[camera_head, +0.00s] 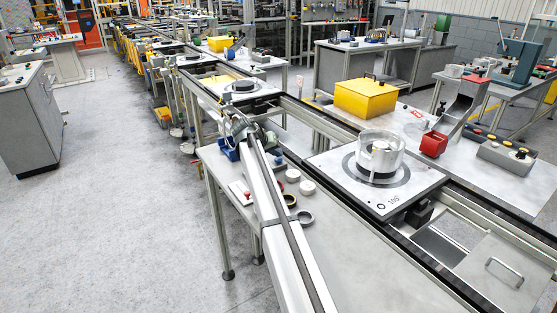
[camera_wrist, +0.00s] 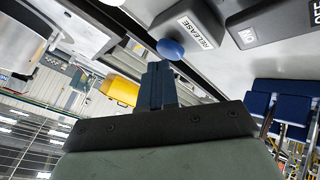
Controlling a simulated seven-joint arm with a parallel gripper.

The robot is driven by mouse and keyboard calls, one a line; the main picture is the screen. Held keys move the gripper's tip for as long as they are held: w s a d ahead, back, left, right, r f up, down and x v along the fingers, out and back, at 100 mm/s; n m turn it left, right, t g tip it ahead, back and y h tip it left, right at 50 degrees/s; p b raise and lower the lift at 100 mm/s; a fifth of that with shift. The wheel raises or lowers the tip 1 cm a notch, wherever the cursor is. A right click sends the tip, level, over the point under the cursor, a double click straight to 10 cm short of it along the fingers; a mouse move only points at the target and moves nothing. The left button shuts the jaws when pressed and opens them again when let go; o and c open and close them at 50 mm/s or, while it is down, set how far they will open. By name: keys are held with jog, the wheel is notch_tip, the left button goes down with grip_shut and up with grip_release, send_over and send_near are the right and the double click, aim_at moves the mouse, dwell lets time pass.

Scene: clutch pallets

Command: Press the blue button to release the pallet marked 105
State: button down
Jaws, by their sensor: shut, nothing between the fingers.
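The blue button (camera_wrist: 170,49) shows in the wrist view as a round blue cap beside a grey box (camera_wrist: 192,30) with a RELEASE label. My gripper (camera_wrist: 160,66) is shut and empty, its dark blue fingers together. Their tips appear just short of the button; I cannot tell whether they touch it. In the head view, the pallet marked 105 (camera_head: 427,181) is a pale square plate on the conveyor, with a dark ring and a clear cylindrical housing on it. The button and fingertips cannot be made out clearly in the head view.
A second grey box (camera_wrist: 265,30) with a white label stands near the release box. A yellow box (camera_head: 365,97) and a red bin (camera_head: 434,144) stand behind the pallet. Dark blue bins (camera_wrist: 280,105) are at right in the wrist view.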

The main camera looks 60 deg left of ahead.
aim_at(277, 160)
jog(key=shift+f, duration=0.5)
dwell(0.8)
jog(key=shift+r, duration=3.4)
jog(key=shift+w, duration=0.1)
